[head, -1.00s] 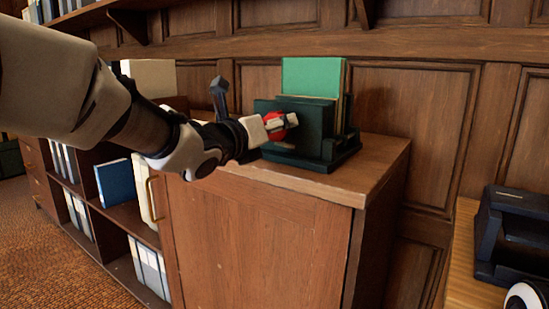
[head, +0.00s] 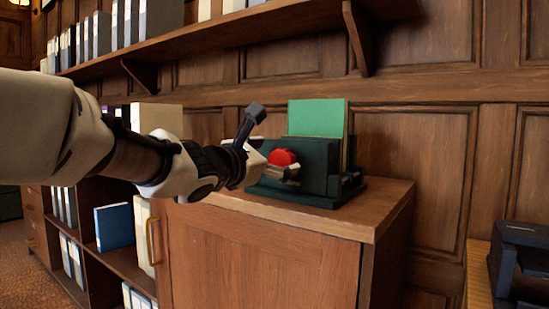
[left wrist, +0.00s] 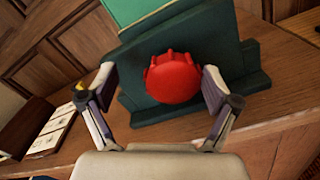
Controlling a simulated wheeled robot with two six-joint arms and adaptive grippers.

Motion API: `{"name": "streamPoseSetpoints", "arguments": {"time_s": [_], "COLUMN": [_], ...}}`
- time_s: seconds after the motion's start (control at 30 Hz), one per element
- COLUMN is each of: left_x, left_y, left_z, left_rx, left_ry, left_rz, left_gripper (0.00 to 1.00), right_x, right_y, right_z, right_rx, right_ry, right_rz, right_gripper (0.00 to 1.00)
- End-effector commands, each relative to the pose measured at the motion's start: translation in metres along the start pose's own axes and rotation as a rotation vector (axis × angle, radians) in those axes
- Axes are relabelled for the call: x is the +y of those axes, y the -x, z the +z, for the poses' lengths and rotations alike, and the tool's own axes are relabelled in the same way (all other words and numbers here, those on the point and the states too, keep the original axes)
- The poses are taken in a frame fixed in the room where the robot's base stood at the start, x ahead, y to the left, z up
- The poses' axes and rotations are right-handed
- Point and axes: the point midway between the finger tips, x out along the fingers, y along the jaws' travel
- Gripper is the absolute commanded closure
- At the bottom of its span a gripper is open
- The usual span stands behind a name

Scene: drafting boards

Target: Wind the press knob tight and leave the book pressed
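The red press knob (head: 283,158) sits on the front of the dark green book press (head: 318,160), on top of the wooden cabinet. A green book (head: 316,117) stands upright in the press behind its front plate. My left gripper (head: 276,168) is at the knob. In the left wrist view the gripper (left wrist: 160,82) is open, with one finger on each side of the red knob (left wrist: 173,78). A gap shows on the left of the knob and a smaller one on the right. My right gripper is not in view.
Shelves with books and binders (head: 114,226) are at the left. A dark device (head: 520,265) sits on a lower surface at the right.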

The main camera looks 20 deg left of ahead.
Motion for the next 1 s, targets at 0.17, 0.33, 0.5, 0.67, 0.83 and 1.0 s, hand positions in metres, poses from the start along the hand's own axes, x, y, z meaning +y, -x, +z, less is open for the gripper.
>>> {"name": "streamPoseSetpoints", "arguments": {"time_s": [0.17, 0.33, 0.5, 0.67, 0.83, 1.0], "left_x": [-0.005, -0.004, -0.004, -0.005, -0.007, -0.006], "left_y": [0.0, -0.001, -0.001, -0.001, -0.001, -0.001], "left_z": [-0.008, -0.006, -0.005, -0.007, -0.01, -0.008], "left_rx": [-0.002, 0.002, 0.004, 0.005, 0.003, 0.002], "left_ry": [0.036, 0.409, 0.87, 1.239, 1.313, 1.31], "left_rz": [-0.001, -0.003, -0.002, -0.002, -0.003, -0.003], "left_gripper": [0.15, 0.15, 0.15, 0.15, 0.15, 0.46], "right_x": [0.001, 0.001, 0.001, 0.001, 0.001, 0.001], "right_y": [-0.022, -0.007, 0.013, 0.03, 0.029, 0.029], "right_z": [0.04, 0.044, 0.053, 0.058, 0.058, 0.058], "right_rx": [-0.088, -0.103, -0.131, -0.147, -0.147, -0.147], "right_ry": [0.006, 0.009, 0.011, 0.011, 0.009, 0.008], "right_rz": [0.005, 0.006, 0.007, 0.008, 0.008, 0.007], "right_gripper": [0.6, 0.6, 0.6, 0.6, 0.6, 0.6]}}
